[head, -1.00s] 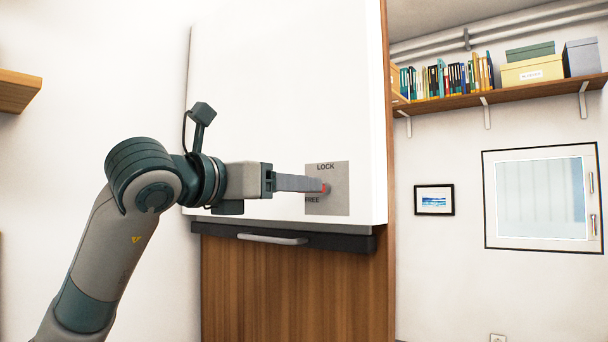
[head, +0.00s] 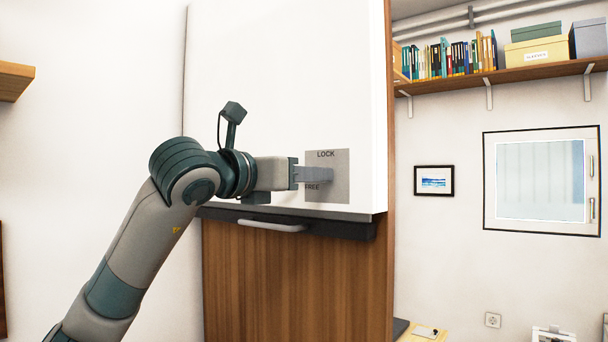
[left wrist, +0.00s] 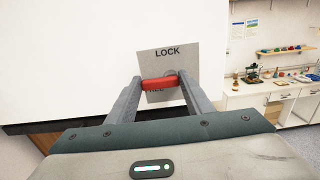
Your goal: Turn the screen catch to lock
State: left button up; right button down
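The screen catch is a red lever (left wrist: 158,84) on a grey plate (head: 342,186) marked LOCK at the top and FREE at lower left. In the head view the left gripper (head: 326,175) is in front of the plate and hides the lever. My right gripper is not in view.
The plate is on a tall white panel (head: 270,100) above a dark ledge with a pale handle (head: 272,226) and a wooden front (head: 290,285). A shelf (head: 500,76) with books and boxes, a small framed print (head: 434,181) and a larger frame (head: 541,180) are on the right wall.

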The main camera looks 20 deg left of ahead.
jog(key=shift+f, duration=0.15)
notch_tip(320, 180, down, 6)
jog(key=b, duration=0.7)
pick_arm(q)
jog(key=m, duration=0.4)
jog(key=d+r+m, duration=0.1)
jog(key=m, duration=0.4)
jog(key=m+b, duration=0.1)
jog(key=m, duration=0.3)
jog(key=shift+s+d+r+m, duration=0.2)
jog(key=shift+s+r+m, duration=0.1)
jog(key=shift+m, duration=0.1)
jog(key=m, duration=0.2)
jog(key=m+b, duration=0.1)
jog(key=m, duration=0.1)
jog(key=shift+s+d+f, duration=0.1)
jog(key=shift+d, duration=0.25)
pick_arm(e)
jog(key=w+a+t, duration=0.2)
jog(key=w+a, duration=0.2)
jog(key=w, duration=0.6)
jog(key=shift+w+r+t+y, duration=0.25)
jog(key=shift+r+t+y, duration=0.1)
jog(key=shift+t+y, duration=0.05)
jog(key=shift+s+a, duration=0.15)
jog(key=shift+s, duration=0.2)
